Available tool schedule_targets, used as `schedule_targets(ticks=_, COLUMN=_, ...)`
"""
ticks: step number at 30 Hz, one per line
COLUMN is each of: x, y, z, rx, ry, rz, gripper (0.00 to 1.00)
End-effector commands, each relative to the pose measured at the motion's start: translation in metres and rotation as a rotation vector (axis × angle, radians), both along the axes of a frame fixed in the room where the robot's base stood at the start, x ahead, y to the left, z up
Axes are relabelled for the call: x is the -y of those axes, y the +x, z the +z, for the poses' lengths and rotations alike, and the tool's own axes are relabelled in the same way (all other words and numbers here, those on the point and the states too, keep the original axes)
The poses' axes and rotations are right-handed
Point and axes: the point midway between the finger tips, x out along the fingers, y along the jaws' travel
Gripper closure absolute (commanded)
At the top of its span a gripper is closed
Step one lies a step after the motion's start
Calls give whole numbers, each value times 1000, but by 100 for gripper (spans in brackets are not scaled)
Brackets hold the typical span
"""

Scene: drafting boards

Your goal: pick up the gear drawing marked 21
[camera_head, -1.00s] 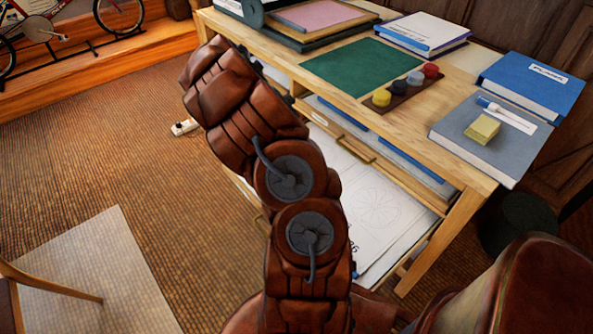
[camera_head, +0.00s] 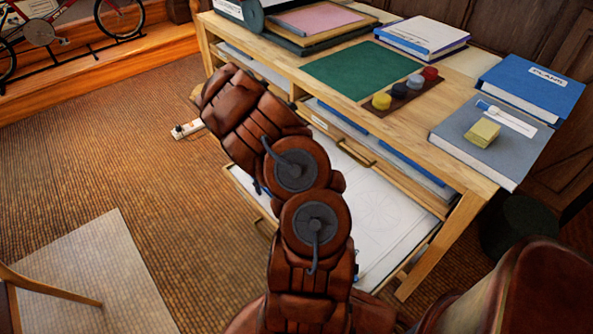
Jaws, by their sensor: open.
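A large white sheet with a faint round drawing (camera_head: 385,215) lies in the pulled-out lower drawer of the drafting table. My arm covers part of this drawer, and I cannot read a 21 on the sheet. More white paper (camera_head: 262,194) shows in the drawer to the left of my arm. My brown arm rises from the bottom middle and leans up and left, in front of the drawers.
The wooden table (camera_head: 440,165) carries a green mat (camera_head: 360,70), paint pots, a grey book (camera_head: 465,150) with a yellow block (camera_head: 482,132), and a blue binder (camera_head: 530,85). A chair (camera_head: 45,285) stands lower left.

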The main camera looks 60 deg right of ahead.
Motion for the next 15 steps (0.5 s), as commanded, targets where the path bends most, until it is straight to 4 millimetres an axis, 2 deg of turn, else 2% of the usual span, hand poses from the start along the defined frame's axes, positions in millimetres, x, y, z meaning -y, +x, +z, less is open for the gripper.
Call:
schedule_targets(ticks=4, x=0, y=0, z=1, rx=0, ry=0, rz=0, gripper=57)
schedule_targets(ticks=15, x=0, y=0, z=1, rx=0, ry=0, rz=1, gripper=96)
